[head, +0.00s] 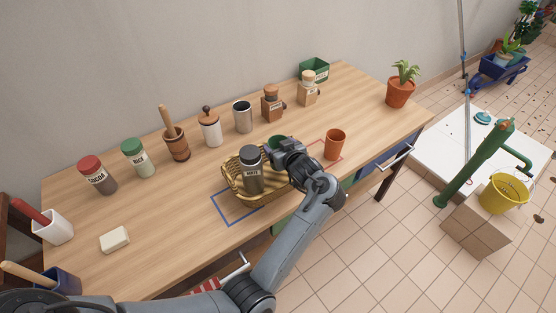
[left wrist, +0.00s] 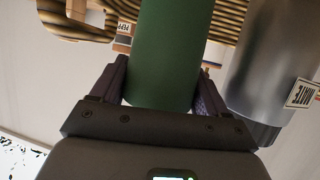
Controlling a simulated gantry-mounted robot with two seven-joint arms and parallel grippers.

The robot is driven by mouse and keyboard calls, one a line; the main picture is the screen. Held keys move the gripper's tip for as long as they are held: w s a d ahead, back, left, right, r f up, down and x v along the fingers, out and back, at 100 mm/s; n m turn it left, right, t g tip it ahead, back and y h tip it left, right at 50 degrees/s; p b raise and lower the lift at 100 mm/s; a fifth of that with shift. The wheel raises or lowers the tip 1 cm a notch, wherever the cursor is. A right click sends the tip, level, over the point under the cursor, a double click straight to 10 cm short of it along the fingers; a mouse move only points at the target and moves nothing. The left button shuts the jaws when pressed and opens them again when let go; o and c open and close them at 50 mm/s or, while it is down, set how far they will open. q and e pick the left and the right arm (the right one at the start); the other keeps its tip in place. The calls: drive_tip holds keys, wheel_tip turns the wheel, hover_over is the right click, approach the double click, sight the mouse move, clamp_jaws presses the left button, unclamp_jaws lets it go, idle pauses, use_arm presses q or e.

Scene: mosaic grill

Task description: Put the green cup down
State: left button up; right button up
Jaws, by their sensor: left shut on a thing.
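The green cup (left wrist: 170,55) fills the middle of the left wrist view, between the two fingers of my left gripper (left wrist: 160,85), which is shut on it. In the head view the green cup (head: 279,142) shows only in part, behind my left gripper (head: 285,150). It is at the back right side of the wicker basket (head: 236,186). I cannot tell whether its base touches anything. My right gripper is not in view.
A dark grey jar (head: 252,172) stands in the basket, close beside the gripper. An orange cup (head: 335,144) stands just right of it. Blue tape (head: 233,222) and red tape (head: 322,143) mark the wooden table (head: 185,205). Several jars and grinders line the back.

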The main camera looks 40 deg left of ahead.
use_arm(q)
wheel_tip(320, 180, down, 5)
drive_tip(key=shift+r+b, duration=0.1)
drive_tip(key=shift+b, duration=0.65)
drive_tip(key=o, duration=0.8)
drive_tip(key=shift+f, duration=0.2)
